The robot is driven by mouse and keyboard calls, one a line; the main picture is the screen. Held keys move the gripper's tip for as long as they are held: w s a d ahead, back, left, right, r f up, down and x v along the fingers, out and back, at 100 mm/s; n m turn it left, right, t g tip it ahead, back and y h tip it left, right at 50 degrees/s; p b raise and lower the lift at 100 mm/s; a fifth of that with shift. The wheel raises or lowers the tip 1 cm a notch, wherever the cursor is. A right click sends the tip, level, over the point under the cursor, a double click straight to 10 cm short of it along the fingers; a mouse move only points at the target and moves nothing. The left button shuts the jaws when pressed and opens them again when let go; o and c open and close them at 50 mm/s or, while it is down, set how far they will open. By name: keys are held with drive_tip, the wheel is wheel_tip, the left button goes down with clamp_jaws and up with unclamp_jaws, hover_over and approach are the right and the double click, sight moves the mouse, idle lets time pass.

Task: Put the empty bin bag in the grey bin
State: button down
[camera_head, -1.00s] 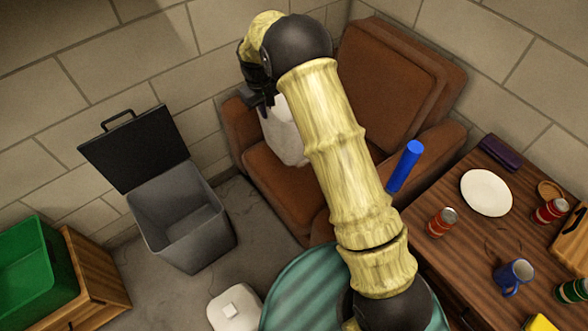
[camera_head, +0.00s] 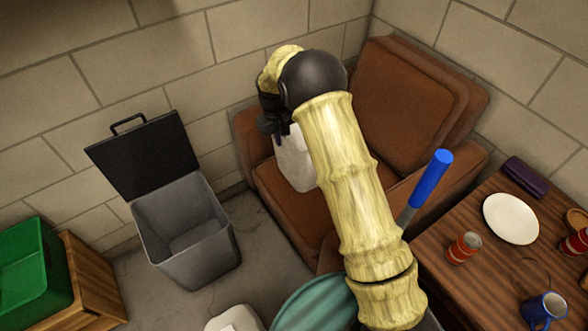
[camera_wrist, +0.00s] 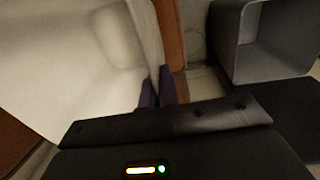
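The white bin bag (camera_head: 294,160) shows partly behind my arm, over the brown armchair's seat. It is large at the left of the wrist view (camera_wrist: 70,60), with its open inside showing. My gripper (camera_head: 279,139) is at the bag's upper edge. In the wrist view its two dark purple fingertips (camera_wrist: 158,88) are close together with the bag's rim between them, so it looks shut on the bag. The grey bin (camera_head: 185,235) stands on the floor left of the bag, its black lid (camera_head: 140,158) raised. Its inside looks empty, and it shows at the wrist view's upper right (camera_wrist: 262,45).
The brown armchair (camera_head: 405,105) stands behind and beneath my arm. A wooden table (camera_head: 475,285) with a plate, cans and a mug is at right. A green crate (camera_head: 30,275) on a wooden cabinet (camera_head: 90,285) is left of the bin. Bare floor lies between bin and armchair.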

drive_tip(key=shift+f, duration=1.7)
drive_tip(key=shift+f, duration=2.3)
drive_tip(key=shift+f, duration=0.1)
drive_tip(key=c, duration=1.7)
unclamp_jaws()
drive_tip(key=shift+f+b, duration=0.15)
drive_tip(key=shift+b, duration=0.2)
